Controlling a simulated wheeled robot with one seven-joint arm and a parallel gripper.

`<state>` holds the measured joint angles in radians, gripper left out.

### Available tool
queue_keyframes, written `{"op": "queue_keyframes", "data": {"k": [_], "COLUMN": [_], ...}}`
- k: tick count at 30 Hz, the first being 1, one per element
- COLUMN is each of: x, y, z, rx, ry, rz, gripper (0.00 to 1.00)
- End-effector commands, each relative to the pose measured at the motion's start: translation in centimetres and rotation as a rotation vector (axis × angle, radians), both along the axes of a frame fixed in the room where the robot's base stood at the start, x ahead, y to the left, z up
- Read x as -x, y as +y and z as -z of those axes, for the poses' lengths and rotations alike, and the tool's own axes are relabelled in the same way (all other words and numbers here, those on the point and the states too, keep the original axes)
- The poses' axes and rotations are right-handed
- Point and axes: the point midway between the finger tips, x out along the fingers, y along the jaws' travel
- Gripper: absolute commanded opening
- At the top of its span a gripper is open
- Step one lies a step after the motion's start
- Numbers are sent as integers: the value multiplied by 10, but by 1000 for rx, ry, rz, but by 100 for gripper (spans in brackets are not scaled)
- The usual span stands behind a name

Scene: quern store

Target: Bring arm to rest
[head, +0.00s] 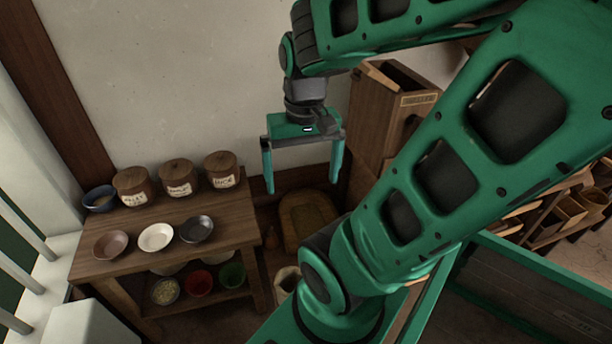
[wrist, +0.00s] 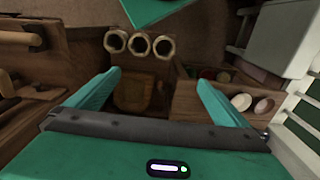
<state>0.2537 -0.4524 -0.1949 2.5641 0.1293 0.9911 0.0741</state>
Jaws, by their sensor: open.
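My gripper (head: 302,172) hangs from the raised, folded green arm, with its fingers pointing down and well apart. It is open, and nothing is between the fingers. It is in the air to the right of the small wooden table and above the floor. In the wrist view my gripper (wrist: 158,95) also shows its two green fingers spread, with a wooden seat-like thing and floor below between them. My arm crosses the right half of the head view and hides part of the wooden cabinet and shelves behind it.
A wooden table (head: 228,225) at left bears several bowls and three lidded, labelled jars (head: 179,178). Bowls, including a red one (head: 199,283), stand on its lower shelf. A tall wooden cabinet (head: 375,125) stands against the wall behind my arm. White railings (head: 22,275) edge the left.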

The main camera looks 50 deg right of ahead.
Motion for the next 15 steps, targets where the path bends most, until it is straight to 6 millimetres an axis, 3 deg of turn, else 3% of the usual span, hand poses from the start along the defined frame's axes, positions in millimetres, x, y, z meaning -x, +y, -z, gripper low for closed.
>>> {"op": "queue_keyframes", "data": {"k": [6,15], "x": [22,23], "y": [2,3], "z": [-9,-9], "rx": [-8,-9], "ry": [22,22], "rz": [-58,-59], "gripper": [100,100]}}
